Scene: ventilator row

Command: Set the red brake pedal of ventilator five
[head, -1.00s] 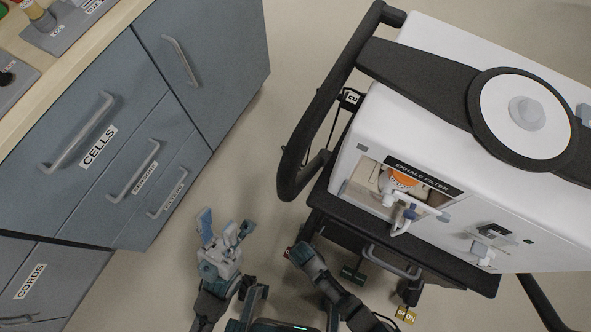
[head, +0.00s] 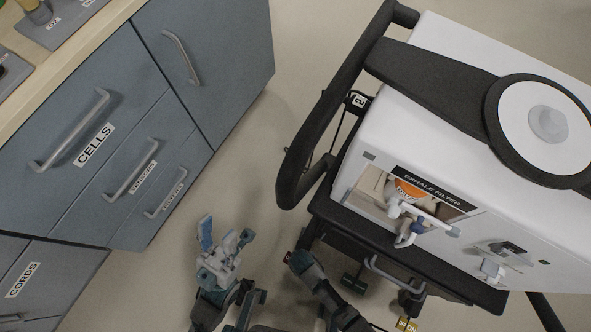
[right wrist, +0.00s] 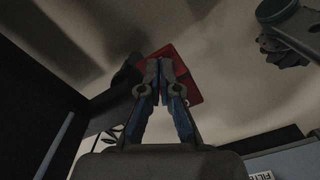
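The ventilator (head: 400,130) is a white box on a black cart at the right of the head view. A red pedal (right wrist: 187,84) shows in the right wrist view, directly behind the fingertips of my right gripper (right wrist: 158,66). That gripper's fingers are together with nothing visible between them. They overlap the pedal in the picture; I cannot tell whether they touch it. In the head view my right arm reaches down beside the cart and its fingers are hidden. My left gripper (head: 225,240) is open and empty above the floor, left of the cart.
The black cart handle (head: 290,180) curves out on the ventilator's left. A dark pedal (head: 354,281) sits low under the cart. A grey drawer cabinet (head: 100,220) stands at left, with clear floor (head: 245,160) between it and the cart.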

